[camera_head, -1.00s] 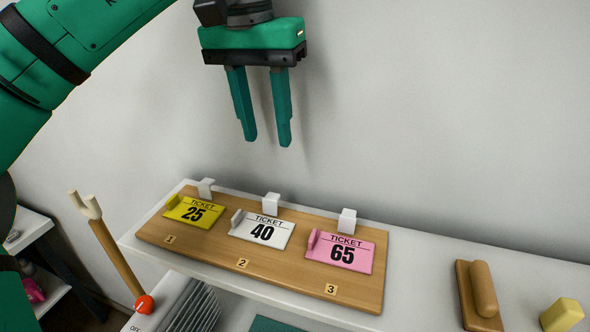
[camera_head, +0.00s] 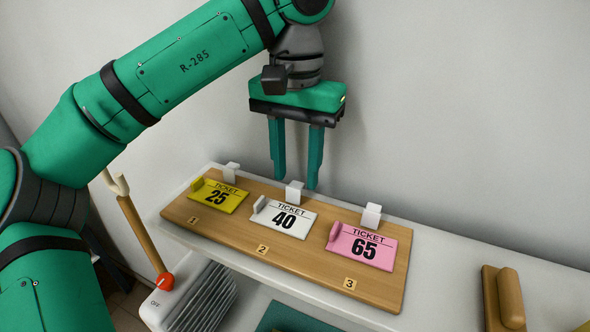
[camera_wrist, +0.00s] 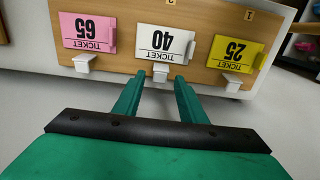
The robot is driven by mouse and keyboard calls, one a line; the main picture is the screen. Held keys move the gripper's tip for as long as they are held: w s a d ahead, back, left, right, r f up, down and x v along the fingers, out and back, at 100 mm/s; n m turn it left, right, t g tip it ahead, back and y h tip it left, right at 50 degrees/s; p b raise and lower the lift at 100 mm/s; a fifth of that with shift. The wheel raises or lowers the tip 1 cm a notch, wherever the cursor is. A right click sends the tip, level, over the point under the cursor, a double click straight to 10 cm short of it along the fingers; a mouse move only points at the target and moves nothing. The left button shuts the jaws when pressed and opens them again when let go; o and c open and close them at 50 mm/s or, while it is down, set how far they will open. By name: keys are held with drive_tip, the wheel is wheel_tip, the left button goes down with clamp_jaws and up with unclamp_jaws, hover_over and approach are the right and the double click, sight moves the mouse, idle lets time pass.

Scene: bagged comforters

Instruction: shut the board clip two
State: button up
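A wooden board (camera_head: 216,226) lies on a white shelf and bears three tickets with white clips, marked 1, 2 and 3. Clip two (camera_head: 294,191) stands at the back edge of the white 40 ticket (camera_head: 283,217); its flap looks raised. It also shows in the wrist view (camera_wrist: 160,73). Clip one (camera_head: 231,172) is behind the yellow 25 ticket (camera_head: 218,196), and clip three (camera_head: 371,215) is behind the pink 65 ticket (camera_head: 362,246). My gripper (camera_head: 295,183) points down just above and behind clip two. Its fingers are apart with nothing between them.
A wooden block with a handle (camera_head: 503,298) lies on the shelf (camera_head: 440,255) at the right. A heater with a red knob (camera_head: 165,281) and a forked wooden stick (camera_head: 140,235) are at the lower left. A plain wall rises behind the shelf.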

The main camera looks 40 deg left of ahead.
drive_tip(key=shift+f, duration=0.55)
drive_tip(key=shift+w, duration=0.2)
